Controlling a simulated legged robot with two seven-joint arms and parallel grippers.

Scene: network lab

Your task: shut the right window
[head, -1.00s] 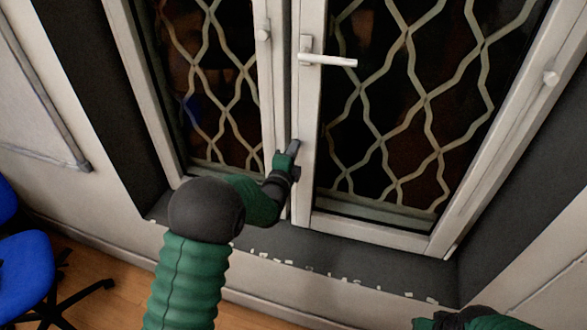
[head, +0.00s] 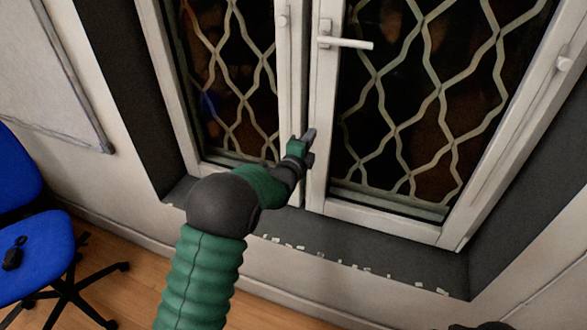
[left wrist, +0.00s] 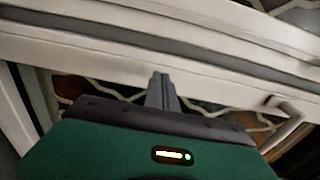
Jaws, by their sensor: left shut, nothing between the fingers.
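The right window (head: 320,120) is a white-framed sash with dark glass and a pale wavy grille behind it. Its white lever handle (head: 348,43) points right from the left stile and also shows in the left wrist view (left wrist: 287,108). A thin dark line runs between this stile and the middle post; I cannot tell how far the sash stands ajar. My left gripper (head: 310,135) is shut and empty, its tips at the lower left stile, below the handle. In the left wrist view its fingers (left wrist: 162,90) point at the white frame; contact is unclear.
The left window (head: 290,90) stands beside the right one, with its own grille. A dark sill (head: 380,262) with pale chipped marks runs below. A blue swivel chair (head: 35,255) stands at far left on the wooden floor, under a wall board (head: 45,80).

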